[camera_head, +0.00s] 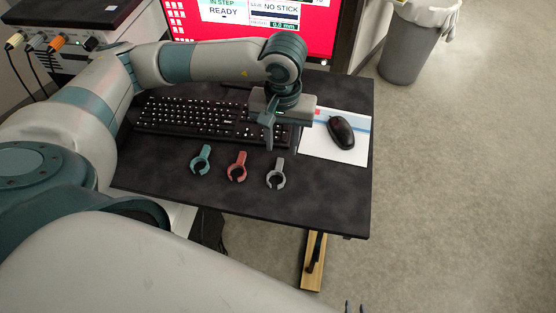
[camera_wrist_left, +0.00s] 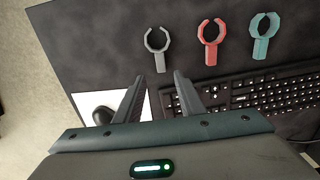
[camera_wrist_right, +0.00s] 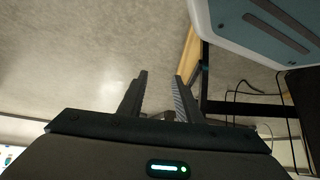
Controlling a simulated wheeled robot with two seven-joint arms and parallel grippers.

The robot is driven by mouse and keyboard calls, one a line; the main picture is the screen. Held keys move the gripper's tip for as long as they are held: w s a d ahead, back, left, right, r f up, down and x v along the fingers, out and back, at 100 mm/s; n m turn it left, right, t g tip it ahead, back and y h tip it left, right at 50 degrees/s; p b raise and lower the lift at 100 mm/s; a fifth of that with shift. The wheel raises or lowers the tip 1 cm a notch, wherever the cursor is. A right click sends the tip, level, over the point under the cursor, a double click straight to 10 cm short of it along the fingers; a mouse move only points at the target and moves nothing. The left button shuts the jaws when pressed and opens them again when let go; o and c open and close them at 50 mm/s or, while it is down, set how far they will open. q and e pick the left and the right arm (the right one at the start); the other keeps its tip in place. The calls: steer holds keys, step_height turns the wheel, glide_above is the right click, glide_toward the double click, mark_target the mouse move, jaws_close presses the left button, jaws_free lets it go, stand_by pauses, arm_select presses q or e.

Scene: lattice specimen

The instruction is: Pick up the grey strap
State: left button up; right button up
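The grey strap (camera_head: 276,173), an open ring with a short handle, lies flat on the dark desk, rightmost of three straps in the head view. It also shows in the left wrist view (camera_wrist_left: 157,43), at the left of the row. My left gripper (camera_head: 269,138) is above the desk, between the keyboard and the grey strap, apart from the strap. In the left wrist view its fingers (camera_wrist_left: 160,88) are spread with nothing between them. My right gripper (camera_wrist_right: 161,82) is open and empty over the floor; in the head view only its fingertips (camera_head: 355,307) show at the bottom edge.
A red strap (camera_head: 237,167) and a teal strap (camera_head: 201,159) lie left of the grey one. A black keyboard (camera_head: 185,117), a white mouse pad (camera_head: 348,151) and a black mouse (camera_head: 341,132) lie behind. The desk (camera_head: 335,200) is clear at its front right. A monitor (camera_head: 250,30) stands behind.

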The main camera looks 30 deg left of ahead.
mark_target(280, 159)
arm_select(q)
steer(key=shift+f, duration=0.25)
steer(key=shift+f, duration=0.15)
arm_select(e)
steer(key=shift+r, duration=0.15)
